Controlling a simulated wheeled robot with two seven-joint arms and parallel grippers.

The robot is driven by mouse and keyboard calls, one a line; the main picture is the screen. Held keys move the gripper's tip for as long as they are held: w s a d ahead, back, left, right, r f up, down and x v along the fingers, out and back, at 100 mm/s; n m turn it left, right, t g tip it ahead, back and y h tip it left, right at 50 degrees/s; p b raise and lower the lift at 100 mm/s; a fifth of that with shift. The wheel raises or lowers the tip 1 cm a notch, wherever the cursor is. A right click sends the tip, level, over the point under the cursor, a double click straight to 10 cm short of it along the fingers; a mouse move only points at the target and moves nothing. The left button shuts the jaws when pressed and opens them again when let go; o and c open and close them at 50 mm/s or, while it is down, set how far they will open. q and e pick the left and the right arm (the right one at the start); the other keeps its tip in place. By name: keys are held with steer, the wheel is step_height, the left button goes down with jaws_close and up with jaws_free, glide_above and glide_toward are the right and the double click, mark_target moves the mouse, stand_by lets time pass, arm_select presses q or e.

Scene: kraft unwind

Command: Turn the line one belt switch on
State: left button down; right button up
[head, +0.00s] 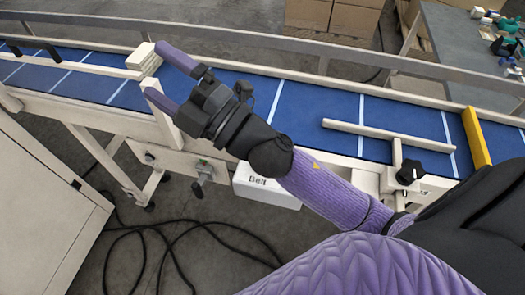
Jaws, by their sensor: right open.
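A white box (268,190) with a dark label that seems to read "Belt" is mounted below the near side of the conveyor, partly behind my right forearm. No switch lever is clear on its visible part. My right gripper (159,70) is open and empty. Its two purple fingers point up and left, over the belt and near guide rail in the picture, above and left of the box. My left gripper is out of view.
The blue conveyor belt (310,99) with white lines runs across the view. A black knob (407,172) is on its near side at right, and a yellow bar (476,137) crosses it. A beige cabinet (45,215) stands at left. Black cables (180,228) lie on the floor.

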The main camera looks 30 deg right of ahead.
steer(key=s+a+f+n+g+y, duration=0.2)
steer(key=s+a+f+n+g, duration=0.1)
steer(key=n+g, duration=0.65)
steer(key=s+a+f+n+g+y, duration=0.15)
steer(key=a+n+g, duration=0.25)
steer(key=n+g, duration=0.55)
steer(key=w+d+f+n+h, duration=0.1)
steer(key=d+f+h, duration=0.2)
steer(key=d+h, duration=0.35)
steer(key=w+d+f+n+h, duration=0.1)
steer(key=d+f+n+h, duration=0.1)
steer(key=d+f+h, duration=0.4)
steer(key=d+f+n+h, duration=0.1)
steer(key=d+h, duration=0.3)
steer(key=d, duration=0.4)
steer(key=f, duration=0.9)
steer(key=shift+w+a+f, duration=0.2)
steer(key=shift+a, duration=0.1)
